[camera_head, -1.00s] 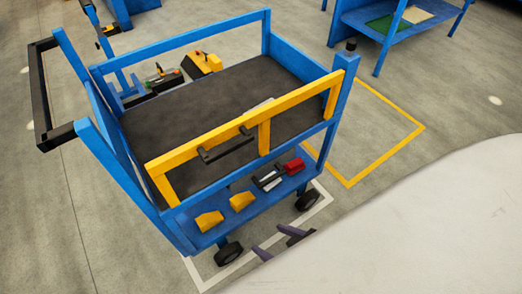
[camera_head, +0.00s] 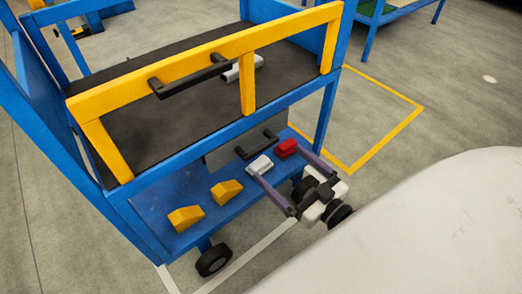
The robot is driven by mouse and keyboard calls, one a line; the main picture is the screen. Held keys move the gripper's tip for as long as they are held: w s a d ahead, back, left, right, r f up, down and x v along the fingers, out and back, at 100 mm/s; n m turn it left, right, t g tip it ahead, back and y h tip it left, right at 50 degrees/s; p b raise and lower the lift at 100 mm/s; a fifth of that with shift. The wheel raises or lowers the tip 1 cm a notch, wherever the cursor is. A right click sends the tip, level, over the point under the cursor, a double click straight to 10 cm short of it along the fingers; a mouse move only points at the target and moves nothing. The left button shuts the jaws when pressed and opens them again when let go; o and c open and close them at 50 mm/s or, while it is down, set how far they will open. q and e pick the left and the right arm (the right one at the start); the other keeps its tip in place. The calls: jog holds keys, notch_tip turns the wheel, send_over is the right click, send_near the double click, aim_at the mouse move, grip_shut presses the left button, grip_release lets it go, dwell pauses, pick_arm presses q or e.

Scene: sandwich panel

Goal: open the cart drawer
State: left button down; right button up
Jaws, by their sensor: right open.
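The blue cart (camera_head: 222,140) with yellow rails fills the left and middle of the head view. A dark grey panel, which looks like the drawer front (camera_head: 222,153), hangs under its top deck. A black bar handle (camera_head: 257,145) sits on that panel. I cannot tell any gap at the drawer. My right gripper (camera_head: 275,161) is open, with two long purple fingers pointing up and left toward the handle. The fingertips are just below and to either side of the handle and look empty. I cannot tell whether they touch anything. My left gripper is out of view.
The yellow rail has another black handle (camera_head: 190,77). The lower shelf (camera_head: 160,199) carries two yellow blocks (camera_head: 227,190), a white-grey piece (camera_head: 259,165) and a red piece (camera_head: 286,148). Black wheels stand below. Open floor (camera_head: 440,100) lies to the right.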

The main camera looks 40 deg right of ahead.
aim_at(263, 148)
jog(key=w, duration=0.2)
jog(key=w+b, duration=0.1)
jog(key=w, duration=0.2)
jog(key=w+b, duration=0.1)
jog(key=w, duration=0.2)
jog(key=shift+w+a, duration=0.25)
jog(key=shift+a, duration=0.1)
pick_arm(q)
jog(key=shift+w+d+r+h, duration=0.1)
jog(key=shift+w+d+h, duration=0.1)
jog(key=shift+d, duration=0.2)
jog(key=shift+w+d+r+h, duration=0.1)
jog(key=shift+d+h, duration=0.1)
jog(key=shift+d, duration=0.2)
pick_arm(e)
jog(key=shift+w, duration=0.45)
